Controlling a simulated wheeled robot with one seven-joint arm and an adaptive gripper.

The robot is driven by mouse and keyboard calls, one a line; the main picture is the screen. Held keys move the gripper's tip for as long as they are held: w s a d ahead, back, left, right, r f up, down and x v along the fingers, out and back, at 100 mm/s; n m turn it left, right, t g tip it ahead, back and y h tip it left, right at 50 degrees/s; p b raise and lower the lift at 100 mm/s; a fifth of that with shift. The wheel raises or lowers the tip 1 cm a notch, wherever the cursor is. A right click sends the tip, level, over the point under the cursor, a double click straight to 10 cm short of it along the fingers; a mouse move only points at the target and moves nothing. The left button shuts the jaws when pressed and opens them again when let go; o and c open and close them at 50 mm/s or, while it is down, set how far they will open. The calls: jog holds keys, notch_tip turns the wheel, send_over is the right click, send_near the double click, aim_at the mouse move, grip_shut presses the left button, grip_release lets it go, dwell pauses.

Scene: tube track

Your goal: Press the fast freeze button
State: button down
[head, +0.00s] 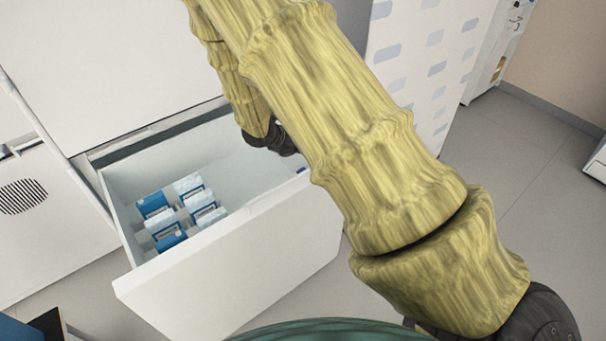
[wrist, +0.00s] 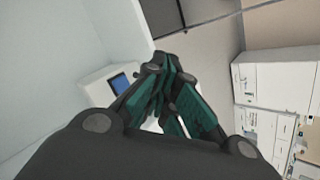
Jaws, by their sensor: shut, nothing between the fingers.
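My gripper (wrist: 168,62) is shut and empty in the wrist view, its green-lined black fingers meeting near the middle. In the head view only a dark part of it (head: 272,138) shows, above the right end of the open drawer (head: 235,245); my yellow arm hides the rest. A blue panel (wrist: 122,82) on a white block sits just left of the fingers in the wrist view. A small blue bit (head: 301,170) shows at the drawer's right end in the head view. I cannot make out a fast freeze button. Contact between fingertips and panel is not visible.
The pulled-out white drawer holds several blue and white boxes (head: 184,208) on its left side. A white cabinet front (head: 110,60) rises behind it. A white unit with grey-blue marks (head: 415,80) stands behind my arm. Grey floor (head: 510,170) is open at right.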

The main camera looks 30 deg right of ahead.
jog(key=shift+f+b, duration=1.9)
jog(key=shift+f, duration=1.05)
jog(key=shift+f, duration=0.2)
jog(key=shift+f, duration=0.2)
jog(key=shift+f+b, duration=0.35)
jog(key=shift+f, duration=0.1)
jog(key=shift+r+p, duration=0.8)
jog(key=shift+r, duration=0.1)
jog(key=shift+r, duration=0.1)
jog(key=shift+r+p, duration=2.15)
jog(key=shift+r, duration=0.25)
